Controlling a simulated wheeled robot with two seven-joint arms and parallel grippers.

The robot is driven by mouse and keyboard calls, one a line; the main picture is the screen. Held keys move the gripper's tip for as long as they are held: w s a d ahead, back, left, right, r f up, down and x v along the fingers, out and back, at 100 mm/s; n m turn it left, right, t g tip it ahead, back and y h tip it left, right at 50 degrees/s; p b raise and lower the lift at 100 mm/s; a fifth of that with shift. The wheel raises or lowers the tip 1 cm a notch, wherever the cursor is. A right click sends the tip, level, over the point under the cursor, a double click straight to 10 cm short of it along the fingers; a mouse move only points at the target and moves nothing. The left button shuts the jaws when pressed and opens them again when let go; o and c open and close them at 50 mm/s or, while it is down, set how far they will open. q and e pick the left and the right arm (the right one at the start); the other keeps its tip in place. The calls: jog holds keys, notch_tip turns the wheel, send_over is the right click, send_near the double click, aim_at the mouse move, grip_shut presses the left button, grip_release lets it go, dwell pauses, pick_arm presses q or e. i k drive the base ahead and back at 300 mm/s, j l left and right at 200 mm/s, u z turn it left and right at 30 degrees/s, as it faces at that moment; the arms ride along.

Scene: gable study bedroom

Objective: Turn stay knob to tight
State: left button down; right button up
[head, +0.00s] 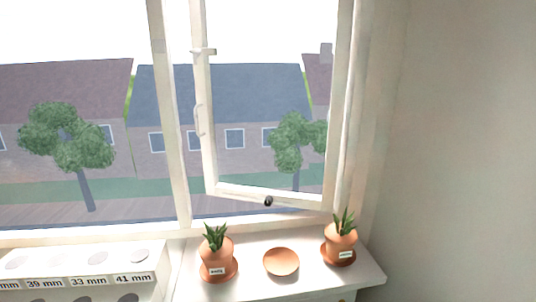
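A small dark knob (268,201) sits at the bottom rail of the open window sash (262,196), near the middle of the head view. It is small in the picture, and I cannot tell whether it is loose or tight. The sash is swung ajar in its white frame. A pale handle (198,120) is on its left upright. Neither of my grippers shows in the head view.
Below the window, a white sill (249,291) carries two potted plants, left (215,250) and right (341,240), with an empty terracotta saucer (281,262) between them. A white rack labelled in millimetres (80,268) stands at lower left. A bare wall is at right.

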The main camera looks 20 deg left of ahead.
aim_at(268, 200)
jog(key=i+l+u, duration=0.1)
jog(key=l+u, duration=0.8)
jog(key=i+j, duration=0.05)
